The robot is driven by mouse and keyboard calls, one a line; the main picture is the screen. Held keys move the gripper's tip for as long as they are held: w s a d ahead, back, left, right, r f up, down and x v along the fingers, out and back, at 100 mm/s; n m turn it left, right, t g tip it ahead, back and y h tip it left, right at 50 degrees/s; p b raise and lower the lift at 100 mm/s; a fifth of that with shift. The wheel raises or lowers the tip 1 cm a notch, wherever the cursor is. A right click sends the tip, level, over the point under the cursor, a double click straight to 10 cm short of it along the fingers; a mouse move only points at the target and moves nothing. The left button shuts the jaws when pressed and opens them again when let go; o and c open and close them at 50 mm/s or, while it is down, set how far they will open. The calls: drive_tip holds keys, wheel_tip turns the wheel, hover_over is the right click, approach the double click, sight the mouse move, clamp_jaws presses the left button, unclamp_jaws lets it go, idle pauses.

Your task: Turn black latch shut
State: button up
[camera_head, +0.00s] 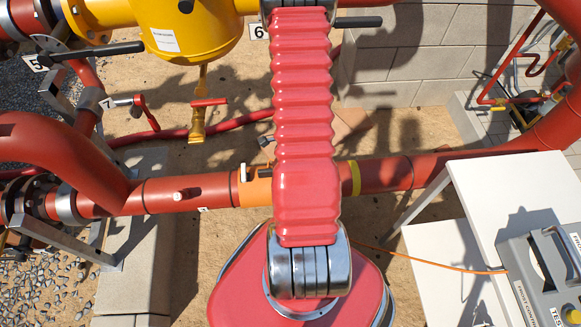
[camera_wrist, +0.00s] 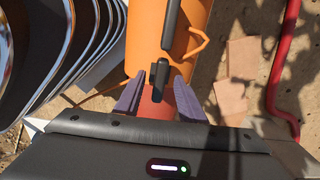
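In the wrist view, a small black latch (camera_wrist: 160,73) stands up at the end of an orange sleeve (camera_wrist: 145,35) on the red pipe. A longer black bar (camera_wrist: 172,25) shows just beyond it at the top; I cannot tell whether the two are one part. My gripper (camera_wrist: 158,97) is open, its two purple-grey fingers apart over the red pipe. The latch is seen between the fingertips, slightly ahead of them; no contact is visible. In the head view, the orange sleeve (camera_head: 255,187) shows left of my arm, which hides my gripper.
The red pipe (camera_head: 385,174) runs across the head view. A red-handled brass valve (camera_head: 198,121) hangs below the yellow vessel (camera_head: 188,30). A white table (camera_head: 520,190) carries a grey case (camera_head: 545,275) at right. In the wrist view, a red hose (camera_wrist: 280,75) runs at right over sandy ground.

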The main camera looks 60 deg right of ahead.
drive_tip(key=o, duration=0.4)
drive_tip(key=shift+r, duration=0.1)
drive_tip(key=shift+r, duration=3.45)
drive_tip(key=shift+r, duration=0.1)
wheel_tip(320, 180, up, 14)
drive_tip(key=shift+f, duration=0.25)
